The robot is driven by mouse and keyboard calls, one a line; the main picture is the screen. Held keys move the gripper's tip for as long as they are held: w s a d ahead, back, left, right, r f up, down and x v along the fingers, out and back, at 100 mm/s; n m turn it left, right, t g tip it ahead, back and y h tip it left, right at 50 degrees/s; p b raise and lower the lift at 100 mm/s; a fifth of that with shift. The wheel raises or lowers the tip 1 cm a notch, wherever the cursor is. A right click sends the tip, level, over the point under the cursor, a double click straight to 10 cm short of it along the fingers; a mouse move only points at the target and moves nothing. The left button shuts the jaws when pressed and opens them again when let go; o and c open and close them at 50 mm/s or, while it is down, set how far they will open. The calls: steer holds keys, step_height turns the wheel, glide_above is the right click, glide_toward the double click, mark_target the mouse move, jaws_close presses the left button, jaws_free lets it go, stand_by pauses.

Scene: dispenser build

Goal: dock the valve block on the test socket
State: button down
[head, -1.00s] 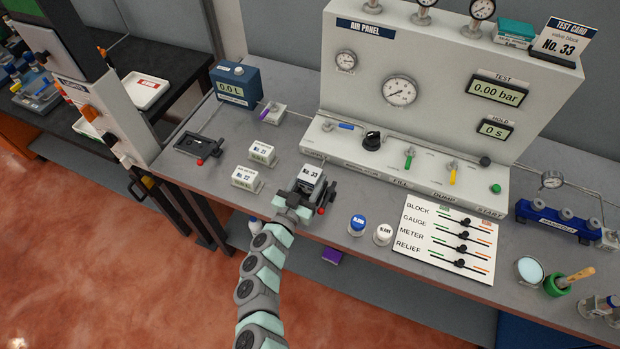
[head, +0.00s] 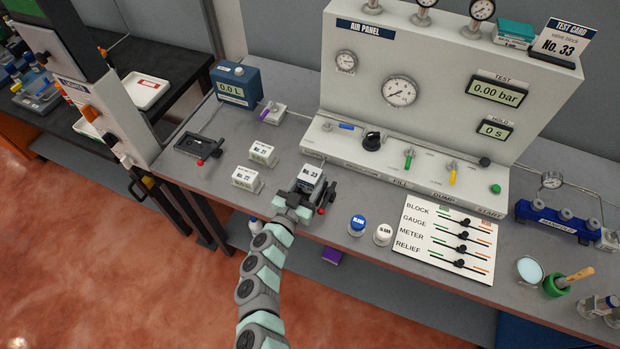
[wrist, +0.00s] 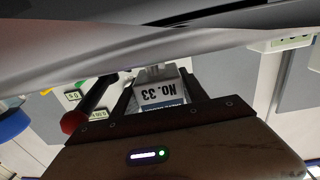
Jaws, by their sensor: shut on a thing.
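The valve block No. 33 (head: 311,176) is a pale block with a black-on-white number label. It stands upright near the table's front edge, below the air panel. My gripper (head: 302,196) is shut on it from the front. In the wrist view the block (wrist: 160,92) sits between the two dark fingers of my gripper (wrist: 158,100). A dark fixture with a red-knobbed lever (head: 321,211) is right beside the block; the red knob (wrist: 73,122) also shows in the wrist view. The block's underside is hidden, so I cannot tell whether it is seated in this fixture.
A similar dark fixture (head: 198,147) with a red knob stands empty at left. Blocks No. 21 (head: 263,153) and No. 22 (head: 247,179) stand left of my gripper. Blue (head: 357,226) and white (head: 383,235) caps are to the right. The air panel (head: 440,110) rises behind.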

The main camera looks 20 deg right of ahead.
mark_target(306, 188)
steer(key=shift+f+b, duration=0.4)
steer(key=shift+f, duration=0.05)
steer(key=c, duration=0.9)
jaws_free()
steer(key=shift+f, duration=0.1)
steer(key=shift+p+v, duration=0.95)
steer(key=shift+v, duration=0.8)
steer(key=shift+p+v, duration=1.2)
steer(key=shift+v, duration=2.55)
